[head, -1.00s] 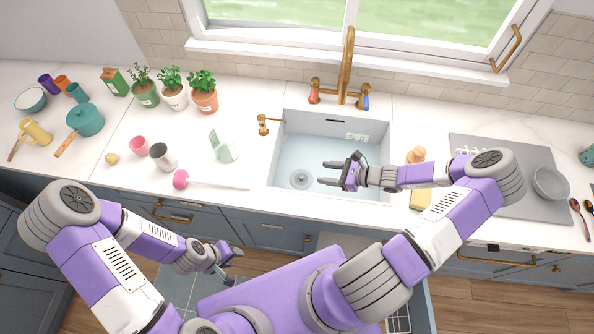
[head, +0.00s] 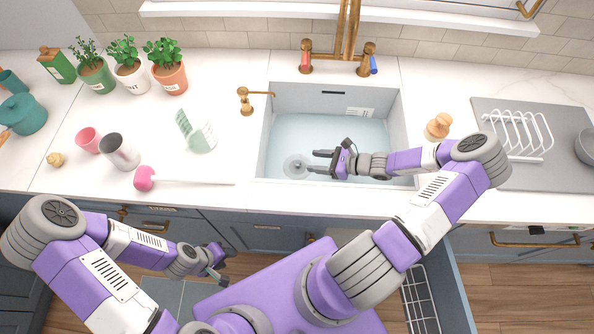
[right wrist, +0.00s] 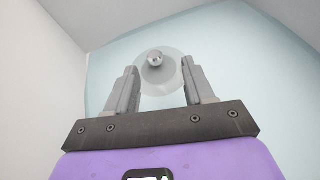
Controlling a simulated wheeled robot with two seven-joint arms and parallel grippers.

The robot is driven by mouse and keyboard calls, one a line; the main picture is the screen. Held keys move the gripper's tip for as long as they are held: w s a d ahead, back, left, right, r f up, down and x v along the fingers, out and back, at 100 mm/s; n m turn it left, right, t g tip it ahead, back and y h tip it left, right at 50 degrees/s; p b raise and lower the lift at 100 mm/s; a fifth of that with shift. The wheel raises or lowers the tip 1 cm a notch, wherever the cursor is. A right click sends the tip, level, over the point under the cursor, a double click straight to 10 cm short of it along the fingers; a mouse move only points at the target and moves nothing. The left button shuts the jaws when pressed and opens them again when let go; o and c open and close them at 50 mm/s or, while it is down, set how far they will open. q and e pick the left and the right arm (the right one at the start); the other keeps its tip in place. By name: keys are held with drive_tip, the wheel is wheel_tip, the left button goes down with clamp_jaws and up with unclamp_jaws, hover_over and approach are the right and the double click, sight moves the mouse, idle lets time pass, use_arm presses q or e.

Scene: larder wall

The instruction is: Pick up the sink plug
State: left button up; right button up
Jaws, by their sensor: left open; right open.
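The sink plug (head: 297,166) is a pale round disc on the floor of the sink (head: 330,184), towards its left side. In the right wrist view the sink plug (right wrist: 156,75) shows a small shiny knob at its centre. My right gripper (head: 312,162) is inside the sink, open, its fingers pointing left with their tips at the plug's right edge. In the right wrist view the knob lies just beyond and between the fingertips; I cannot tell the height gap. My left gripper (head: 220,276) is open and empty, low in front of the counter.
A brass tap (head: 345,45) stands behind the sink and a soap dispenser (head: 247,101) at its left. A wooden brush (head: 438,127) and a dish rack (head: 520,135) are on the right.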

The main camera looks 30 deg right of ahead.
sight(298, 162)
drive_tip(key=x, duration=0.3)
drive_tip(key=b+x, duration=0.1)
drive_tip(key=x, duration=0.3)
drive_tip(key=shift+s+a+f+b, duration=0.1)
drive_tip(key=shift+a+f+b, duration=0.2)
drive_tip(key=shift+a, duration=0.15)
drive_tip(key=shift+c, duration=0.3)
clamp_jaws()
